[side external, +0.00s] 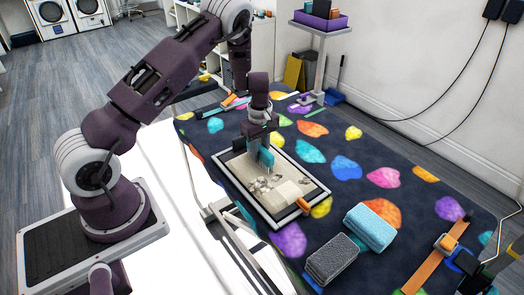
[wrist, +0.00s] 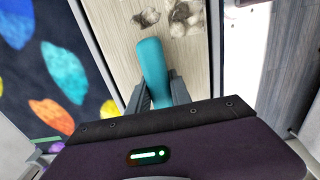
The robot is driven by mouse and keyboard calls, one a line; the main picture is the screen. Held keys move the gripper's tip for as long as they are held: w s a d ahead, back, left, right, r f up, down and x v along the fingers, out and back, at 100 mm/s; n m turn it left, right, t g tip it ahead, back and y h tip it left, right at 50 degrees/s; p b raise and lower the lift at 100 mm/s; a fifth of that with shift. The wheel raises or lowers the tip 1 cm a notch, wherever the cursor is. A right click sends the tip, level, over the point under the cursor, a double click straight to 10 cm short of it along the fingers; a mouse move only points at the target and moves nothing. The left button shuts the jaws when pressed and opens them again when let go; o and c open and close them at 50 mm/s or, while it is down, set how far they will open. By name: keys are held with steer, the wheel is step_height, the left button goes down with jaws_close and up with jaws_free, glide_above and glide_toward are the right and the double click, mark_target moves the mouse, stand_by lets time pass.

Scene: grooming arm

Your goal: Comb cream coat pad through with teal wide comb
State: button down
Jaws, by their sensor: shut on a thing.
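The cream coat pad (side external: 295,188) lies in a dark-framed tray on the table, with grey-white tufts of fur (side external: 262,184) on its middle. The pad also fills the middle of the wrist view (wrist: 121,30), with tufts (wrist: 185,17) near the top. My gripper (side external: 259,150) points down over the far part of the pad. It is shut on the teal wide comb (side external: 266,157); its teal handle (wrist: 152,68) shows between the fingers in the wrist view. The comb's teeth are hidden, so I cannot tell whether they touch the pad.
An orange clip-like piece (side external: 303,205) sits at the tray's near corner. A teal-topped block (side external: 370,226) and a dark grey block (side external: 332,259) stand nearer on the patterned table cover (side external: 405,207). An orange strap (side external: 436,258) lies at right. Several tools lie at the far end.

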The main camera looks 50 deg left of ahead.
steer(key=s, duration=0.8)
steer(key=shift+s, duration=0.15)
steer(key=d, duration=1)
stand_by(0.4)
steer(key=w, duration=0.8)
steer(key=shift+w+a, duration=0.1)
steer(key=shift+w, duration=0.1)
